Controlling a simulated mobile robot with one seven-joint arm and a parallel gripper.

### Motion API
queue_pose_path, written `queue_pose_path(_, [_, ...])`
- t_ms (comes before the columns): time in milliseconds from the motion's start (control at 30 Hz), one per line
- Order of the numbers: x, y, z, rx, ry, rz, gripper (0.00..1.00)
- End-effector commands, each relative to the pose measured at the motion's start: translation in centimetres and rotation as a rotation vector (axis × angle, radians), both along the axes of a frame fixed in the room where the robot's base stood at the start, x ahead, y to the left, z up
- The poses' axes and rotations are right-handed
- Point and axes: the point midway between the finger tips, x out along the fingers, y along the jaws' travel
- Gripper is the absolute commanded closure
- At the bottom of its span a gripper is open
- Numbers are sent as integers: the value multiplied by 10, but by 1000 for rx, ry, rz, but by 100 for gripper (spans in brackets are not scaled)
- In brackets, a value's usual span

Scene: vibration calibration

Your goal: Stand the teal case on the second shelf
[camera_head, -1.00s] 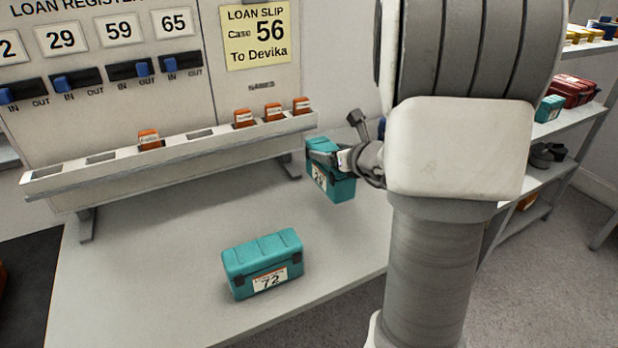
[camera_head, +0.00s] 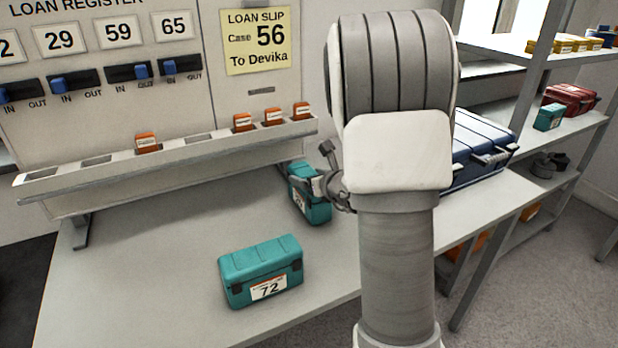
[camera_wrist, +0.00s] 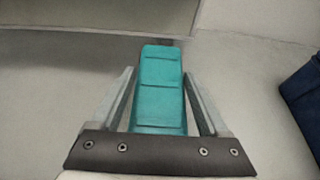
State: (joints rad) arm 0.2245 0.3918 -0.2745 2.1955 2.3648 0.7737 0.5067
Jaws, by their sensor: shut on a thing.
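My gripper (camera_head: 316,186) is shut on a teal case (camera_head: 313,210) with a white label, its number mostly unreadable. It holds the case over the back right of the grey table (camera_head: 150,300); whether the case touches the tabletop I cannot tell. In the wrist view the held case (camera_wrist: 160,92) lies between my two fingers. Another teal case, labelled 72 (camera_head: 260,272), sits on the table in front. The shelf unit (camera_head: 590,122) stands at the right, with a small teal case (camera_head: 548,117) and a red case (camera_head: 572,98) on one shelf.
A slotted rack (camera_head: 170,158) with orange tags runs along the table's back. Above it are a register board with blue sliders and a yellow slip (camera_head: 256,38) reading Case 56. A large blue case (camera_head: 480,150) stands right of my arm. Yellow boxes (camera_head: 560,45) sit on the upper shelf.

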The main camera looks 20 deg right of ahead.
Motion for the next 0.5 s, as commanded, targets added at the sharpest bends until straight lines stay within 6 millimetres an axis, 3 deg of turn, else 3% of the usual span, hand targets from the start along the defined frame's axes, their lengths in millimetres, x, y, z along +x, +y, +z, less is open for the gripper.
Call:
queue_pose_path(167, [0,0,-3,-1,-3,0,100])
queue_pose_path(200, [0,0,-3,0,0,0,16])
queue_pose_path(300, [0,0,-3,0,0,0,0])
queue_pose_path(500, [0,0,-3,0,0,0,0])
